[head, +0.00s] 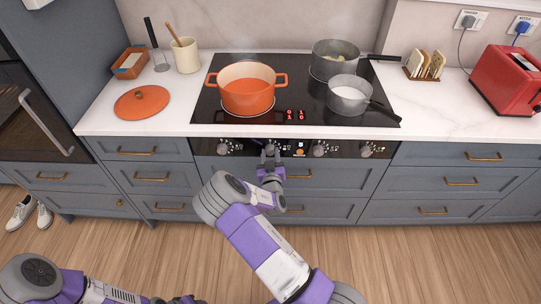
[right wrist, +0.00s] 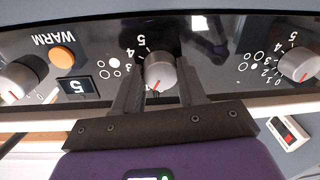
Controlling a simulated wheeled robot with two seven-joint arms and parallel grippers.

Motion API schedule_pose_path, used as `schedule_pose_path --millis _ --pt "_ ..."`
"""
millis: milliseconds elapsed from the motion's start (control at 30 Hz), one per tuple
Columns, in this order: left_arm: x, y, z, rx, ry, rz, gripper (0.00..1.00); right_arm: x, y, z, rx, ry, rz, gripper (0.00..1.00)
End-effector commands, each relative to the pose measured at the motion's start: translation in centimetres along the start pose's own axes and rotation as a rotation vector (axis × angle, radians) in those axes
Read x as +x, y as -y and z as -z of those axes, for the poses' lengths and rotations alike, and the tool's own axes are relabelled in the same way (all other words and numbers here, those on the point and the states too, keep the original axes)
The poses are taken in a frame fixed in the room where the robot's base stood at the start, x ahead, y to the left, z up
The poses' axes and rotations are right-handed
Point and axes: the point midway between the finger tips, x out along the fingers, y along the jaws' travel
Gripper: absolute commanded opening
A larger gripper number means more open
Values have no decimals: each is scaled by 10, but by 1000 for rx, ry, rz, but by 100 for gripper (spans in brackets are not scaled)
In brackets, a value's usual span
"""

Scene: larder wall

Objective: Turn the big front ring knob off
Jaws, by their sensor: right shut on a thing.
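A row of control knobs runs along the black front panel under the hob. My right gripper (head: 270,165) is at the second knob from the left (head: 270,149). In the right wrist view, which shows the panel upside down, its two fingers stand on either side of that grey knob (right wrist: 160,72), shut on it. The knob's red mark points toward the bottom of that picture. Ring diagrams and numbers are printed beside it. An orange pot (head: 248,92) stands on the hob's front left ring. Only a dark bit of my left gripper (head: 186,299) shows at the bottom edge.
Other knobs (head: 222,148) (head: 320,150) flank the held one, with an orange WARM button (right wrist: 62,57) and a display (right wrist: 75,86) on one side. Two grey pans (head: 350,94) stand on the hob's right.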

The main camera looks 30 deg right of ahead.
Motion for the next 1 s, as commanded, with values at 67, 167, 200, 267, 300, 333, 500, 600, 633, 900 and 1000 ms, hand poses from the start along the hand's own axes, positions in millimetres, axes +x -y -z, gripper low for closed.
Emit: schedule_pose_path --millis 67,167,200,267,300,333,500,600,633,900,1000 --pt "0 0 0 0 0 0 43 0 0 0 -3 0 0 10" --pt "0 0 0 0 0 0 43 0 0 0 -17 1 0 10" --pt "0 0 0 0 0 0 43 0 0 0 -26 2 0 10" --pt "1 0 0 0 0 0 43 0 0 0 -48 2 1 10" --pt "1 0 0 0 0 0 43 0 0 0 -66 3 1 10" --pt "1 1 0 0 0 0 43 0 0 0 -82 4 1 10" --pt "3 1 0 0 0 0 43 0 0 0 -192 9 2 10" --pt "4 1 0 0 0 0 43 0 0 0 -264 14 3 10" --pt "4 2 0 0 0 0 43 0 0 0 -286 15 3 10" --pt "6 2 0 0 0 0 43 0 0 1 -448 23 4 10" --pt "6 2 0 0 0 0 43 0 0 1 -487 26 4 10"
